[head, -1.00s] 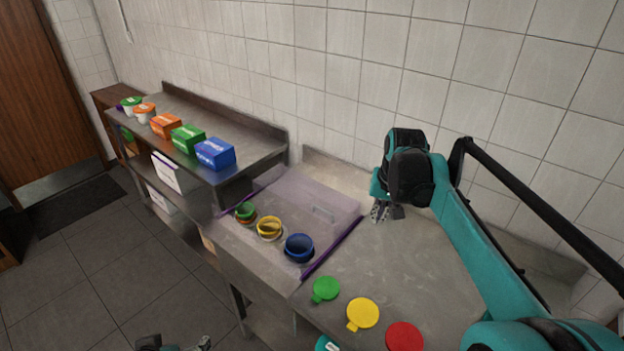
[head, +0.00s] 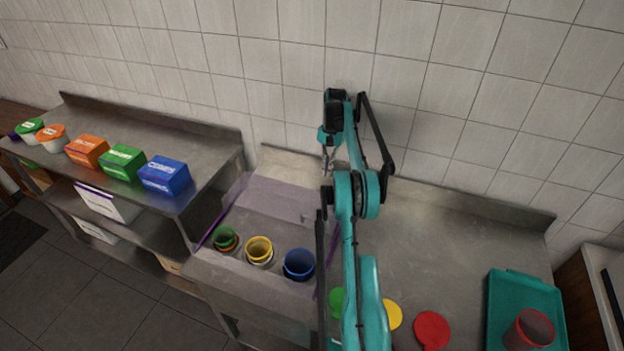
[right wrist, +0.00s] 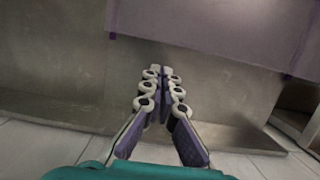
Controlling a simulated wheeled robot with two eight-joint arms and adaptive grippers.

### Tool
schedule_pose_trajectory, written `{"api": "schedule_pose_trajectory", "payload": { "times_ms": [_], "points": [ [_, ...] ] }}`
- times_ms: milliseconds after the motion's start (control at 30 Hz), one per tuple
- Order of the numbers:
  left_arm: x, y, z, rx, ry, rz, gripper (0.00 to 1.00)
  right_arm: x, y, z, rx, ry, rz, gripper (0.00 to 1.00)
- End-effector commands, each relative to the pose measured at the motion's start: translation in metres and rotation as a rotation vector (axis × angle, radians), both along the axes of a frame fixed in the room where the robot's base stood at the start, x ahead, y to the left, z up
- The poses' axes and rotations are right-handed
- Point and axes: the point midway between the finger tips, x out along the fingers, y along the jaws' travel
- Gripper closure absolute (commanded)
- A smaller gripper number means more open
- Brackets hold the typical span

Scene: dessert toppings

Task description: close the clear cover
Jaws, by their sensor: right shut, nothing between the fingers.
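In the right wrist view the cover (right wrist: 205,28) crosses the top, beyond the fingertips. My right gripper (head: 328,158) is near the back wall, behind the cover's right back corner; it is shut and empty in the right wrist view (right wrist: 161,70). My arm hides part of the cover's right side. My left gripper is out of view.
Green (head: 225,238), yellow (head: 259,249) and blue (head: 299,264) cups sit at the counter's front. Green, yellow and red (head: 432,329) lids lie to the right, partly behind my arm. A teal tray (head: 505,290) holds a red cup (head: 530,328). Boxes stand on the left shelf.

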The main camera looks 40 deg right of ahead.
Motion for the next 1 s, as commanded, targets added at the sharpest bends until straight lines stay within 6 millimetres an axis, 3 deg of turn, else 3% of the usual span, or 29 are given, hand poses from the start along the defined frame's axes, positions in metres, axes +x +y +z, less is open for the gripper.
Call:
{"api": "schedule_pose_trajectory", "payload": {
  "times_ms": [500, 1000],
  "points": [
    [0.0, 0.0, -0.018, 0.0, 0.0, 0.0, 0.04, -0.009, 0.019, -0.081, -0.001, -0.002, 0.002, 1.0],
    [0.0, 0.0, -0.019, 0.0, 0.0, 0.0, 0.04, -0.01, 0.021, -0.091, -0.001, -0.002, 0.002, 1.0]
  ]
}}
